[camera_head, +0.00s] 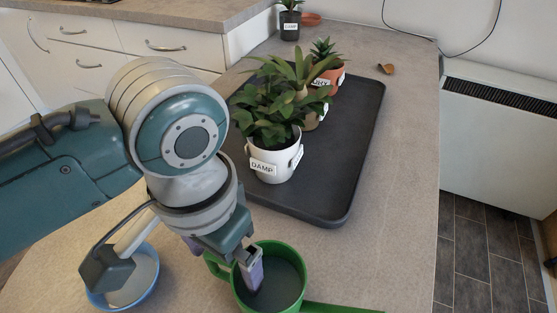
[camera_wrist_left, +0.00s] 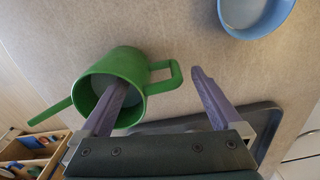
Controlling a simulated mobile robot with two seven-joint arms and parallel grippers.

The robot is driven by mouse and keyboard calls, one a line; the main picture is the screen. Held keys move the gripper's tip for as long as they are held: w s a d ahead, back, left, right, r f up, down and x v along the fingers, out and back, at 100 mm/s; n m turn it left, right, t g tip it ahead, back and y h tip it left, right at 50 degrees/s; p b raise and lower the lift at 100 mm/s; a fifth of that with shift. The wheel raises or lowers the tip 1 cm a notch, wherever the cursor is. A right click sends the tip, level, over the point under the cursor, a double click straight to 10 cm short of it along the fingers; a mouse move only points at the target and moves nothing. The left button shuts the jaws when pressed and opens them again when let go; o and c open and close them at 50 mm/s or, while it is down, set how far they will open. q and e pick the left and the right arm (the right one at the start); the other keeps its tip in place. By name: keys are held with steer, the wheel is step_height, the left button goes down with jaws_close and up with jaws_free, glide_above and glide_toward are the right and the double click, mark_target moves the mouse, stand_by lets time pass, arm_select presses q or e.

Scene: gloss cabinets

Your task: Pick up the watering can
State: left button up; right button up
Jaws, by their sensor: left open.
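The green watering can (camera_head: 290,250) stands on the countertop at the bottom of the head view, with its spout to the right and its loop handle on the left. In the left wrist view the can (camera_wrist_left: 118,62) shows its open top, handle on the right and spout on the left. My left gripper (camera_head: 224,258) is open at the can. In the wrist view its fingers (camera_wrist_left: 158,80) lie either side of the handle: one over the can's opening, the other outside the handle. Contact cannot be told. My right gripper is not in view.
A blue bowl (camera_head: 152,290) stands left of the can, partly hidden by my arm. A black tray (camera_head: 335,165) behind holds several potted plants, the nearest in a white pot (camera_head: 277,172) labelled DAMP. A wooden box (camera_wrist_left: 28,152) shows in the wrist view. The counter's right strip is mostly clear.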

mark_target(227, 278)
arm_select(q)
step_height(227, 278, down, 4)
steer(key=shift+s+a+f+b, duration=0.1)
steer(key=shift+s+f+b, duration=0.05)
steer(key=shift+b, duration=0.45)
jaws_close()
stand_by(0.4)
